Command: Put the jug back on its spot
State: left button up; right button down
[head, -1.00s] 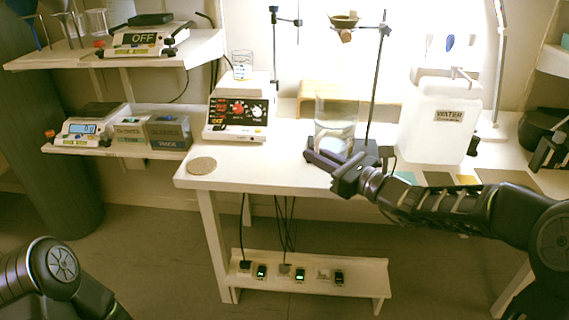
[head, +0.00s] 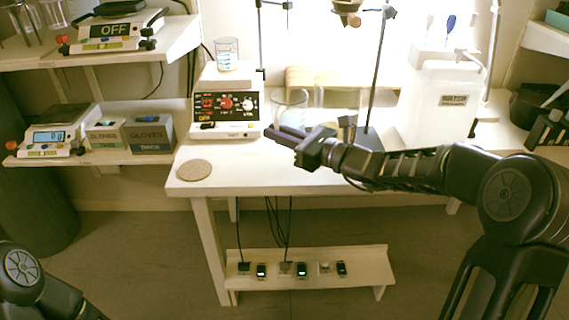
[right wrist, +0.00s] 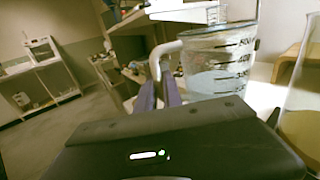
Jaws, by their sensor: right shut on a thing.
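The clear jug (head: 290,100) is over the middle of the white bench, right of the hotplate. In the right wrist view the jug (right wrist: 222,62) shows dark volume marks and a pale handle. My right gripper (head: 290,135) is shut on the jug, with its fingers (right wrist: 160,95) at the handle. The jug looks upright; I cannot tell whether its base clears the bench. A round cork mat (head: 194,170) lies bare at the bench's front left corner. My left gripper is out of view.
The hotplate (head: 224,108) carries a small beaker (head: 227,54). Another clear vessel (right wrist: 302,85) stands close right of the jug. A stand rod (head: 376,75) and a white water container (head: 440,100) are farther right. The bench around the mat is clear.

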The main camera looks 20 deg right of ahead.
notch_tip(320, 180, down, 6)
jog(key=shift+r+b, duration=0.1)
jog(key=shift+b, duration=0.5)
jog(key=shift+f+b, duration=0.45)
jog(key=shift+f, duration=1.45)
jog(key=c, duration=2)
grip_release()
jog(key=shift+f, duration=0.2)
jog(key=o, duration=0.5)
jog(key=shift+r, duration=0.1)
